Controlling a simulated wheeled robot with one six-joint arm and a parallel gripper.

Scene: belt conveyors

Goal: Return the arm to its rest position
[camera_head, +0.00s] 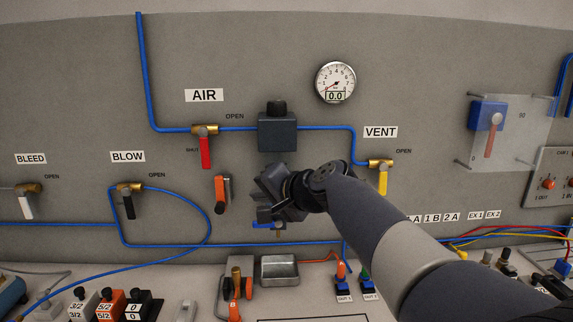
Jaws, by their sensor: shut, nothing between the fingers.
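My gripper (268,188) is at the middle of the view, in front of the grey panel (80,80). It is dark and points toward the panel, with its fingers hard to make out; it is shut with nothing held. My grey and white arm (385,240) reaches up to it from the lower right and hides part of the panel and bench. An orange and dark lever (221,193) is just left of my gripper, apart from it in the picture. A small blue piece (268,226) shows just below the gripper.
The AIR valve's red handle (206,152) and the VENT valve's yellow handle (383,182) hang down. A dark block (276,132) and gauge (335,82) are above. A metal tray (280,270) and orange fittings (236,290) stand on the bench below. A clear plate (520,130) stands out at right.

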